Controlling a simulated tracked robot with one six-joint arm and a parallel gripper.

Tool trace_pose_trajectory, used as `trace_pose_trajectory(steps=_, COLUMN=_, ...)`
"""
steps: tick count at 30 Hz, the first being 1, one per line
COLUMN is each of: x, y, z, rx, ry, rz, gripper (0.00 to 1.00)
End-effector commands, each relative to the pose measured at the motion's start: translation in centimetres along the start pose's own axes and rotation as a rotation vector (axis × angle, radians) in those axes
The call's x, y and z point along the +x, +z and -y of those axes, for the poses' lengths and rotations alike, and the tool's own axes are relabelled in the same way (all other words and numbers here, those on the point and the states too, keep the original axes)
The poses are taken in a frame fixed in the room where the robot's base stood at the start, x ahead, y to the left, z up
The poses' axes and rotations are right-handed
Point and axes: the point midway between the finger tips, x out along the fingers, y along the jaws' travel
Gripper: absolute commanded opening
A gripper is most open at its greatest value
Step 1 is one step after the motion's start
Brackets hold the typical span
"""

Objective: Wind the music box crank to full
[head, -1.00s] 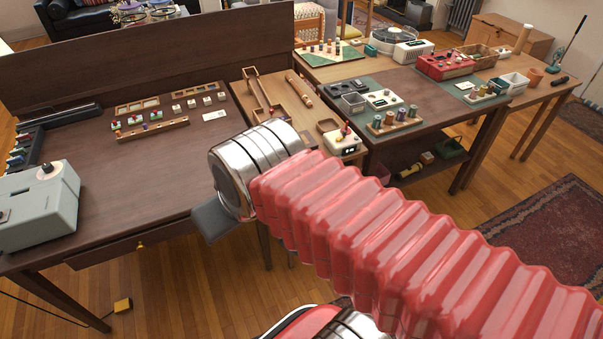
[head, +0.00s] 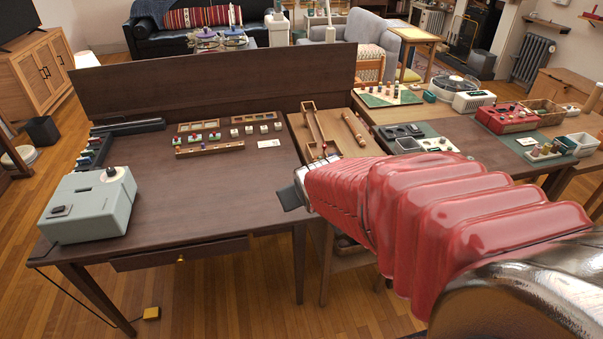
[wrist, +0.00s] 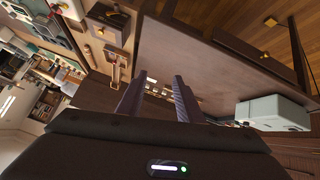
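I cannot pick out a music box or its crank with certainty in either view. My gripper (wrist: 157,90) shows in the wrist view as two dark fingers set apart, with nothing between them. In the head view, a dark finger tip (head: 289,197) shows at the end of my red-sleeved arm, above the right part of the brown desk (head: 225,205). The sleeve hides part of the tables to the right. The wooden frame or tray (head: 316,128) stands beyond the gripper, apart from it.
A grey machine (head: 90,208) stands at the desk's left end. Small blocks and a wooden rack (head: 210,149) lie toward the back. A red device (head: 507,118) and several trays are on the right tables. The desk's middle is clear. A yellow block (head: 151,313) is on the floor.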

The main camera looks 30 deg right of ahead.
Motion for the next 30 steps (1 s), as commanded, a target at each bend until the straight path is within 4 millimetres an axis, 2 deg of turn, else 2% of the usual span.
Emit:
trace_pose_trajectory(steps=3, x=2.9, y=0.1, z=-1.8, rx=-0.007, ry=0.02, rz=-0.027, gripper=0.33)
trace_pose_trajectory(steps=14, x=10.5, y=1.4, z=-6.3, rx=-0.028, ry=0.045, rz=-0.141, gripper=0.33)
trace_pose_trajectory(steps=21, x=14.6, y=3.6, z=-8.7, rx=-0.029, ry=0.042, rz=-0.224, gripper=0.33)
trace_pose_trajectory(steps=30, x=18.6, y=7.5, z=-10.9, rx=0.002, ry=0.022, rz=-0.337, gripper=0.33)
